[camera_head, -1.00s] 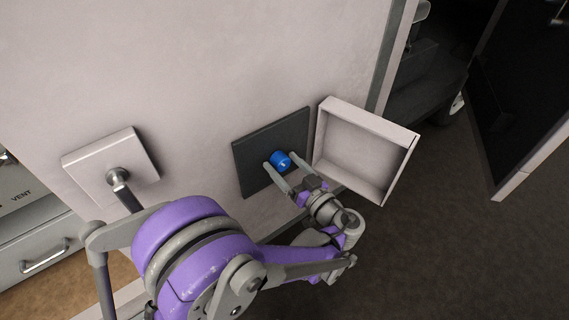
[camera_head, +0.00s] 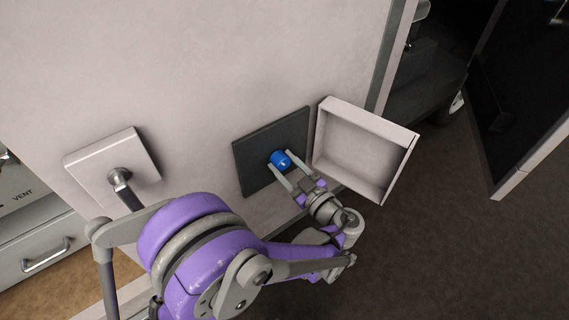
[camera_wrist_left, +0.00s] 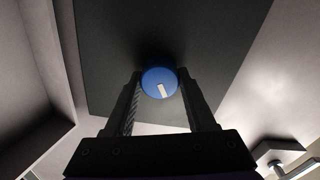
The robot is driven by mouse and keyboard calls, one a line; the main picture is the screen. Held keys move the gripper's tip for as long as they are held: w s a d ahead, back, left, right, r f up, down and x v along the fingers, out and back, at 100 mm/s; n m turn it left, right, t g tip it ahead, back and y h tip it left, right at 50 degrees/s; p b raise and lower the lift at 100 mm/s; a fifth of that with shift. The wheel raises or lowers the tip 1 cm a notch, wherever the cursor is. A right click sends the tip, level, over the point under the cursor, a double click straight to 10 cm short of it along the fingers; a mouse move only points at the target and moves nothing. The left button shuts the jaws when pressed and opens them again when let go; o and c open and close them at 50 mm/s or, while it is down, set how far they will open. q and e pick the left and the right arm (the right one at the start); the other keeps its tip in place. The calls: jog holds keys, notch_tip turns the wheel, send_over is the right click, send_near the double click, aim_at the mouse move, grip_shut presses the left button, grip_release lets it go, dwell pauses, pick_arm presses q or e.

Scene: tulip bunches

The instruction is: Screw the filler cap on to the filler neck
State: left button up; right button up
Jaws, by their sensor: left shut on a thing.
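The blue filler cap (camera_head: 280,160) is at the middle of the dark square plate (camera_head: 252,170) on the pale wall. It also shows in the left wrist view (camera_wrist_left: 159,82), round, with a short white mark on its face. My left gripper (camera_head: 281,163) reaches it from below right and is shut on it, one finger on each side. In the wrist view the two fingers (camera_wrist_left: 160,97) flank the cap. The filler neck is hidden behind the cap, so I cannot tell how far the cap sits on it. My right gripper is not in view.
An open, box-shaped pale hatch door (camera_head: 365,150) stands out just right of the plate. A square pale panel with a round fitting (camera_head: 112,168) is on the wall at left. A drawer with a handle (camera_head: 46,256) is at lower left. The dark floor (camera_head: 450,240) at right is clear.

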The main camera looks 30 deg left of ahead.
pick_arm(q)
grip_shut()
jog(key=m, duration=0.3)
jog(key=shift+m, duration=1.1)
jog(key=m, duration=0.3)
jog(key=shift+w+b, duration=0.1)
jog(key=shift+b, duration=0.3)
jog(key=shift+m, duration=1.1)
